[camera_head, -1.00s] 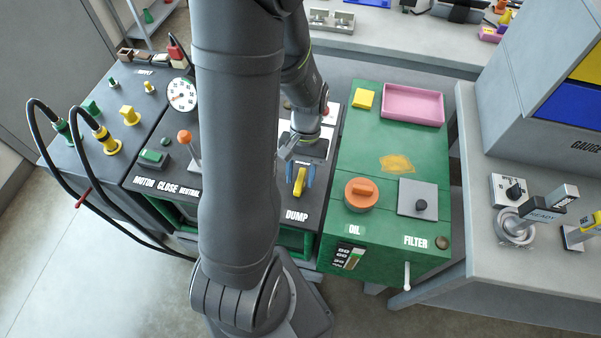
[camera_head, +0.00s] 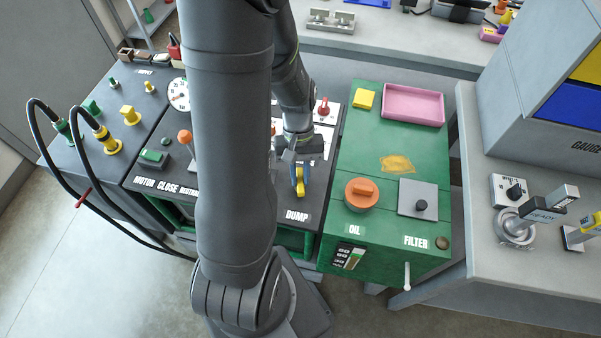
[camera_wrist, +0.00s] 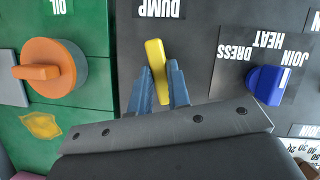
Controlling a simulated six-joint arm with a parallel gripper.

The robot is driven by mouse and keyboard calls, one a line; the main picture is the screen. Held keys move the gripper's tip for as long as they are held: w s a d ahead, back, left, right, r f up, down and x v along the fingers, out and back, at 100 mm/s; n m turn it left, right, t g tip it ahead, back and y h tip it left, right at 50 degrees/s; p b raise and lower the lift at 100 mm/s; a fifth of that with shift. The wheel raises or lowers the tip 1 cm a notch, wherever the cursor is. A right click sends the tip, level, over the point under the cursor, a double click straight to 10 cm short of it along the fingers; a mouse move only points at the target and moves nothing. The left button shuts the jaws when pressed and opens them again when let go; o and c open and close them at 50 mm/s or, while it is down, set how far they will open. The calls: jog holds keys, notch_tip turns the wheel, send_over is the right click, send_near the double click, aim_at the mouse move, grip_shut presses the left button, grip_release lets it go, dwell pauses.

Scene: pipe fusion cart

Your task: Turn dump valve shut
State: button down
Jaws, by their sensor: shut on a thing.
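The dump valve's yellow handle (camera_head: 300,188) stands on the dark panel just above the DUMP label (camera_head: 297,216). In the wrist view the handle (camera_wrist: 156,58) points toward the upside-down DUMP label (camera_wrist: 159,8), tilted slightly. My gripper (camera_wrist: 161,82) has its blue fingers on both sides of the handle and is shut on it. In the head view my gripper (camera_head: 300,180) partly covers the handle. The valve's base is hidden between the fingers.
The green oil unit with an orange cap (camera_head: 361,194) and a grey filter plate (camera_head: 417,199) stands right of the valve. A blue selector knob (camera_wrist: 268,84) shows in the wrist view. My arm hides much of the dark panel.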

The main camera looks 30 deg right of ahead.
jog(key=n+h, duration=0.1)
jog(key=n, duration=0.2)
jog(key=shift+a+n+g, duration=0.1)
jog(key=shift+n+g, duration=0.2)
jog(key=shift+n, duration=0.1)
jog(key=n+h, duration=0.2)
jog(key=n, duration=0.1)
jog(key=shift+a+n, duration=0.1)
jog(key=shift+n, duration=0.2)
jog(key=n+h, duration=0.1)
jog(key=n, duration=0.2)
jog(key=shift+a+n, duration=0.1)
jog(key=shift+n, duration=0.2)
jog(key=shift+n+t+h, duration=0.7)
jog(key=shift+n, duration=1)
jog(key=c, duration=1.4)
grip_release()
jog(key=shift+o, duration=0.2)
